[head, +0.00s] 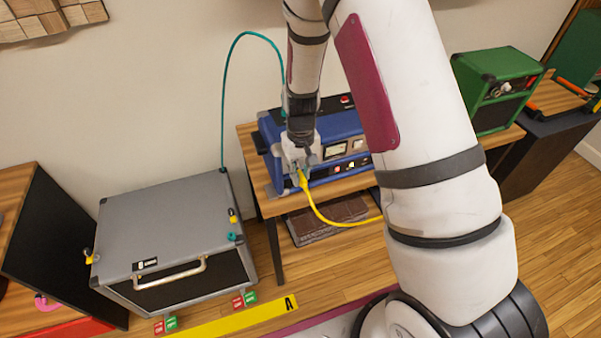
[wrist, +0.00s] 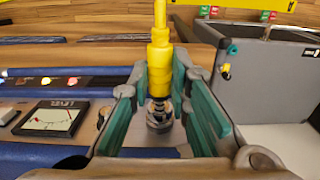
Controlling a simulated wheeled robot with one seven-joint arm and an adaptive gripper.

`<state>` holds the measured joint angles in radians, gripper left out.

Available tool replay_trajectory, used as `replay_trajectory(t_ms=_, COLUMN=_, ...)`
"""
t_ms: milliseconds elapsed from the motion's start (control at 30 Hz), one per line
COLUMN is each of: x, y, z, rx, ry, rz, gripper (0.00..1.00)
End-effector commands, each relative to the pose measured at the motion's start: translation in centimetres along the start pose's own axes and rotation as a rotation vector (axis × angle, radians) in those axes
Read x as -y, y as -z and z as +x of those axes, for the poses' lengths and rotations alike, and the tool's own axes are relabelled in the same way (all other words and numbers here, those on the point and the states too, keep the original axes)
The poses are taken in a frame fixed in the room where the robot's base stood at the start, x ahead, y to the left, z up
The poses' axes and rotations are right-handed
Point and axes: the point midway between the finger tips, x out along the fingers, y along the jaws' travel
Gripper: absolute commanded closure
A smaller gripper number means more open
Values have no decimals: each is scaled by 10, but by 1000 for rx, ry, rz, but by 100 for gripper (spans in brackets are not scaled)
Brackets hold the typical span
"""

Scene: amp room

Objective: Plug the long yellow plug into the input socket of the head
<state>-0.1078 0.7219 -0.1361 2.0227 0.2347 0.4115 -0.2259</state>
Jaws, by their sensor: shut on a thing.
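The blue head (head: 340,128), with meters and small knobs on its front, stands on a wooden table. Its meter and knobs show at the left of the wrist view (wrist: 55,117). My gripper (head: 300,168) is at the left part of its front, shut on the long yellow plug (wrist: 160,62). In the wrist view the plug lies between the teal finger pads (wrist: 165,95). Its metal tip points down at a round metal ring, perhaps a socket; I cannot tell whether it is inside. A yellow cable (head: 332,222) trails from the plug, partly hidden behind my arm.
A grey cabinet (head: 165,225) stands on the floor at the left, with a teal cable (head: 225,90) rising from it and small yellow and teal plugs on its edges. A brown pedal-like box (head: 320,220) lies under the table. A green amp (head: 495,80) stands at the right.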

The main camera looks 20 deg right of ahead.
Motion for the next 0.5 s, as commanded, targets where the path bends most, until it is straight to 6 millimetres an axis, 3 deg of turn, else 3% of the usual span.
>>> replay_trajectory(t_ms=500, x=0, y=5, z=0, rx=0, ry=0, rz=0, gripper=100)
